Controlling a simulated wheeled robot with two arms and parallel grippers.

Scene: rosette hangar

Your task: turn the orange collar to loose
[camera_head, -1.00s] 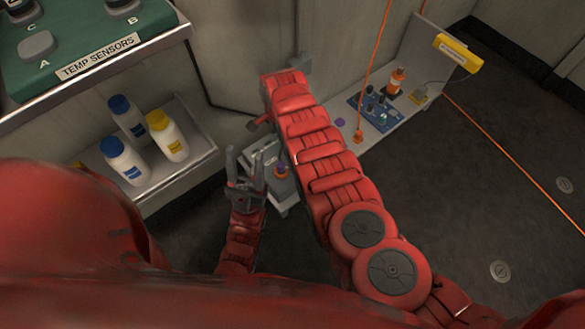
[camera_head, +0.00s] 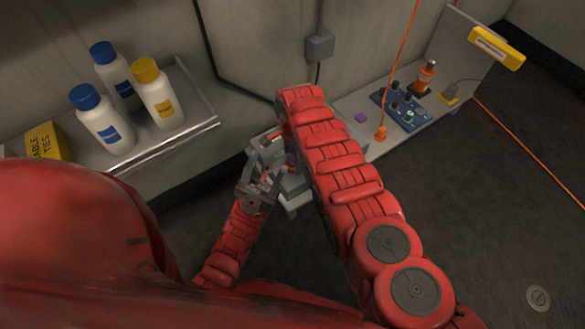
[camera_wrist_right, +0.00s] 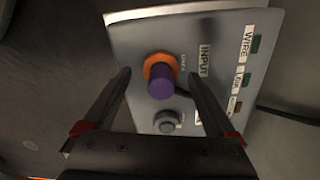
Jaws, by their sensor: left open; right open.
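In the right wrist view the orange collar (camera_wrist_right: 158,60) is a ring behind a purple plug (camera_wrist_right: 161,83) on a pale panel (camera_wrist_right: 145,40) labelled INPUT. My right gripper (camera_wrist_right: 160,77) is open, one finger on each side of the plug and collar in the picture. I cannot tell whether the fingers touch them. In the head view my right arm hides most of the panel and the right gripper. My left gripper (camera_head: 262,183) is open and empty just left of the panel unit. The small print beside the collar is too small to read.
Bottles stand on a shelf (camera_head: 172,140) at left with a yellow cable-ties box (camera_head: 47,143). A blue board (camera_head: 402,110) and an orange cable (camera_head: 397,70) are at right.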

